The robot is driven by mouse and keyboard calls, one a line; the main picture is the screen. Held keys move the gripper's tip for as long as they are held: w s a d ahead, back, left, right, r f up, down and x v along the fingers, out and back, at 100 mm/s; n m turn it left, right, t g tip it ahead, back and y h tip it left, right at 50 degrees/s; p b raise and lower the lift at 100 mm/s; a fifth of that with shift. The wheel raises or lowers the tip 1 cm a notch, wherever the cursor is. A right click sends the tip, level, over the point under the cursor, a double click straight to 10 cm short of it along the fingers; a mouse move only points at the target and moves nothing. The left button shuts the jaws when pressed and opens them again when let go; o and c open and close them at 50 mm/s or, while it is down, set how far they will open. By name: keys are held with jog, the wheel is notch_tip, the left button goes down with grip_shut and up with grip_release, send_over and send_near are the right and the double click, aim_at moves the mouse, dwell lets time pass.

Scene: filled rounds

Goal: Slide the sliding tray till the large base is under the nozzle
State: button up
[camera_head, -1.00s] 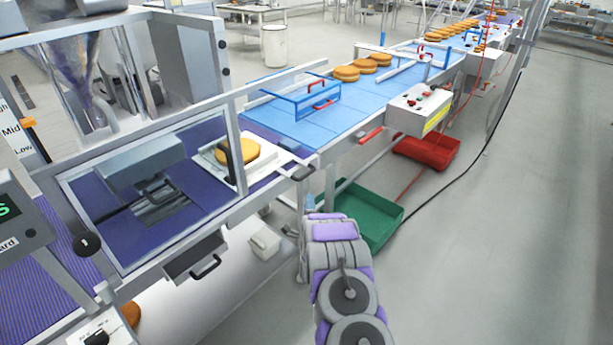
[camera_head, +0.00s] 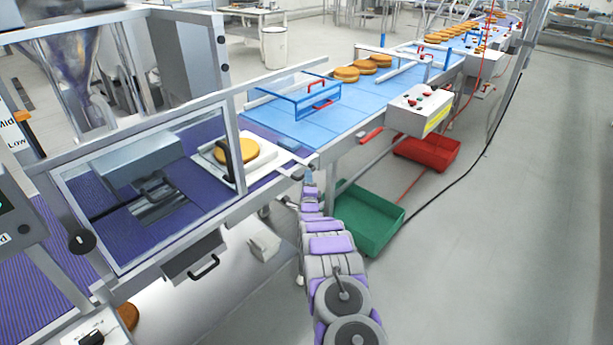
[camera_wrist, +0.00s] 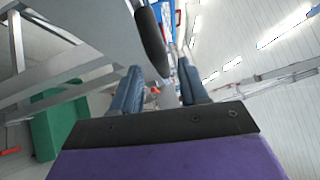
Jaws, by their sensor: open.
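The white sliding tray (camera_head: 268,162) bears the large round golden base (camera_head: 242,150), right of the clear guard. The grey filling head with the nozzle area (camera_head: 150,188) is behind the guard, left of the base; the base is not under it. Contact cannot be told.
A blue belt with a blue guard (camera_head: 308,100) and several bases runs to the back right. A control box (camera_head: 420,110) stands beside it. A green crate (camera_head: 370,215) and a red crate (camera_head: 428,152) are below. The floor at right is clear.

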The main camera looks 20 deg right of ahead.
jog(key=shift+b+x, duration=0.35)
jog(key=shift+x, duration=1.5)
grip_shut()
